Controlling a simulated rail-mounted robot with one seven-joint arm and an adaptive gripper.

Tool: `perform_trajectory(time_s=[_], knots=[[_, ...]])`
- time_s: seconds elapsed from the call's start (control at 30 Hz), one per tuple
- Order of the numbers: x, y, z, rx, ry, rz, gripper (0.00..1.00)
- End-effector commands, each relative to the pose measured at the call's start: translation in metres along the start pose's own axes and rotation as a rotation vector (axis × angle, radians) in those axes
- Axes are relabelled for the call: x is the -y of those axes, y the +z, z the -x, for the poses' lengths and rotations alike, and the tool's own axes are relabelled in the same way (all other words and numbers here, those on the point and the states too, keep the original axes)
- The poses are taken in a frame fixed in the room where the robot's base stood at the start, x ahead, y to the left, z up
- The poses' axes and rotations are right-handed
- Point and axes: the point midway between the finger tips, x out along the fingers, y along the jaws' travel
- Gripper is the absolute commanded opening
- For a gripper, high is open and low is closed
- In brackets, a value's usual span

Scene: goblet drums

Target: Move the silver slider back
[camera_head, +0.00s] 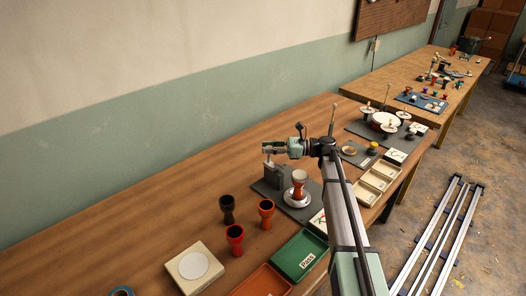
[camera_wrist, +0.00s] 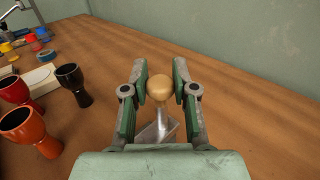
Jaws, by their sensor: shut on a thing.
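My gripper (camera_head: 268,148) is above a grey stand (camera_head: 276,175) on a dark base plate (camera_head: 266,190) on the workbench. In the wrist view my gripper (camera_wrist: 160,74) has its two green-padded fingers on either side of a round tan knob (camera_wrist: 159,89) and is shut on it. A silver slider (camera_wrist: 160,130) shows below the knob, partly hidden by the fingers and palm. A small goblet drum (camera_head: 299,180) with a pale top stands on a round silver plate (camera_head: 297,199) beside the stand.
A black goblet (camera_head: 227,207), a red goblet (camera_head: 235,238) and an orange goblet (camera_head: 266,212) stand at the front left. A green tray (camera_head: 299,256) and a cream box with a round pad (camera_head: 194,266) are nearer. The bench behind the stand is clear to the wall.

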Motion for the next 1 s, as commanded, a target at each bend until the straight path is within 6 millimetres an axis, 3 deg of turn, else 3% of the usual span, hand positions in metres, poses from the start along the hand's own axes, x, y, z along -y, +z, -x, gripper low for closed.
perform_trajectory(time_s=[0.23,0.27,0.3,0.33,0.73,1.0], knots=[[0.005,0.002,-0.002,0.004,-0.011,0.003,0.00],[0.005,0.002,-0.003,0.004,-0.011,0.003,0.31],[0.005,0.002,-0.003,0.004,-0.012,0.003,0.45],[0.005,0.002,-0.002,0.004,-0.011,0.003,0.51],[0.004,0.001,0.003,0.002,-0.008,0.001,0.51],[0.004,0.001,0.043,0.002,-0.011,0.002,0.51]])
